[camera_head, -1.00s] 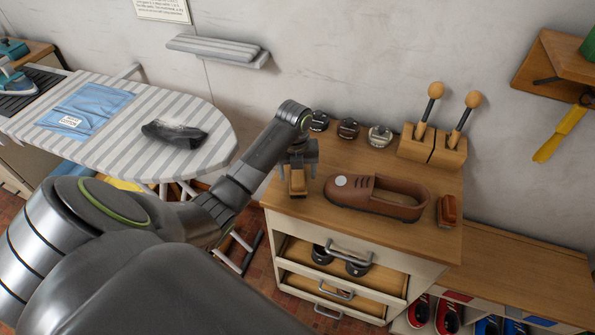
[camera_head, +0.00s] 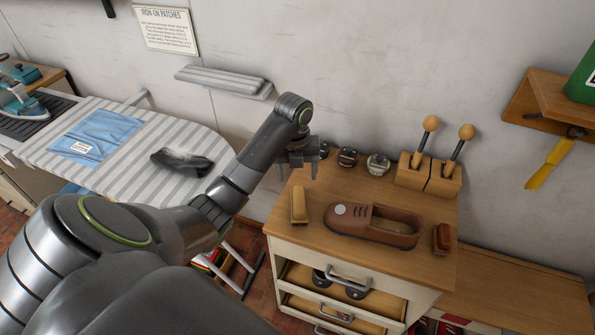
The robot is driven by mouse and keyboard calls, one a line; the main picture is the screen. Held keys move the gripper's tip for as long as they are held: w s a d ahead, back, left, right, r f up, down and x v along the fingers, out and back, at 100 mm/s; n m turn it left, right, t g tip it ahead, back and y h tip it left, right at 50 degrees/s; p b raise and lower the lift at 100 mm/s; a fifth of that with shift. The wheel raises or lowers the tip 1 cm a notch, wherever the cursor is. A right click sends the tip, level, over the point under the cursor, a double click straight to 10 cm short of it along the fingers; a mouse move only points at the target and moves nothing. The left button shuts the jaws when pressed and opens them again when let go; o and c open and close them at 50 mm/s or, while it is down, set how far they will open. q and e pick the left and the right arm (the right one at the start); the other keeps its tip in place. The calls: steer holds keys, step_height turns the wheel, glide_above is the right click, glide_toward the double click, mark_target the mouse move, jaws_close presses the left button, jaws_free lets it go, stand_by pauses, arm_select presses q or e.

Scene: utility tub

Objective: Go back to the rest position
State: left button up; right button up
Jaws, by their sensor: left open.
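My left gripper (camera_head: 297,172) is open and empty, raised above the back left part of the wooden cabinet top (camera_head: 340,252). My left arm reaches in from the lower left. Below and just in front of the gripper, a tan brush-like block (camera_head: 299,206) stands on the cabinet top, apart from the fingers. A brown shoe (camera_head: 386,234) with a pale round spot lies to its right. My right gripper does not show.
Several round tins (camera_head: 377,164) stand along the wall. A wooden holder (camera_head: 430,178) with two round-knobbed tools is at the back right. A reddish-brown brush (camera_head: 441,239) lies right of the shoe. A striped ironing board (camera_head: 130,166) is at left; a wall shelf (camera_head: 545,105) hangs at right.

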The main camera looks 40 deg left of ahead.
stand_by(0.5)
arm_select(q)
steer(key=s+d+f+n+t, duration=0.1)
steer(key=s+f+n, duration=0.3)
steer(key=s+n, duration=0.35)
steer(key=s+d+f+n+t, duration=0.1)
steer(key=s+d+f+n, duration=0.1)
steer(key=s+f+n, duration=0.45)
steer(key=s+r+n+t+y, duration=0.1)
steer(key=s+r+n, duration=0.2)
steer(key=s+n, duration=0.5)
steer(key=s+r+n+t+y, duration=0.1)
steer(key=s+r+n, duration=0.1)
steer(key=s+n, duration=0.6)
step_height(320, 180, down, 26)
steer(key=a+g+b, duration=0.1)
steer(key=a+g, duration=0.1)
steer(key=s+d+f+g, duration=0.1)
steer(key=s+f, duration=1.4)
steer(key=f, duration=0.1)
steer(key=shift+d+f+m+h+b, duration=0.15)
steer(key=shift+d+m+h+b, duration=0.15)
steer(key=shift+d+b, duration=0.1)
